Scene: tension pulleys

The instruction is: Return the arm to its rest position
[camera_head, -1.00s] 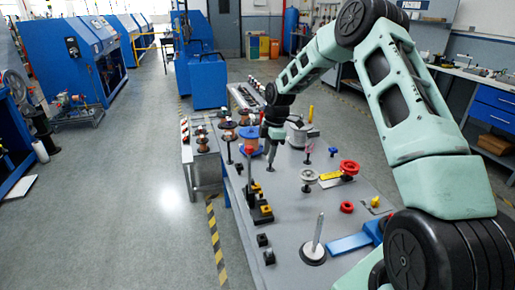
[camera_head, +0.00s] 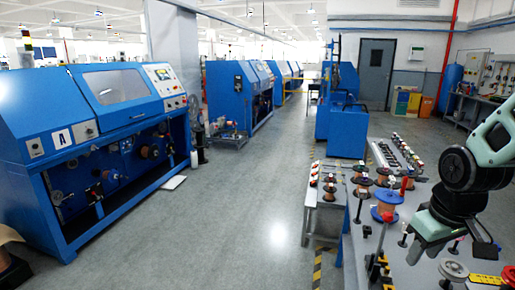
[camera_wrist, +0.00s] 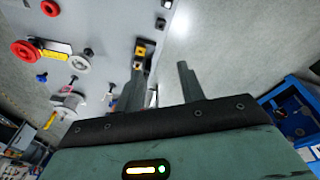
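My arm (camera_head: 474,170) reaches in from the right edge of the head view, over the right part of the work table. My gripper (camera_wrist: 160,82) shows in the wrist view with its two fingers apart and nothing between them. It is above the table, near its edge, with grey floor beyond. In the head view the fingers are small and partly hidden by the wrist.
The grey table (camera_head: 355,262) holds a blue spool (camera_head: 387,206), a grey pulley (camera_head: 454,270) and several copper-wire spools. The wrist view also shows a red pulley (camera_wrist: 24,51). A large blue machine (camera_head: 100,150) stands at left. The floor (camera_head: 240,220) between is clear.

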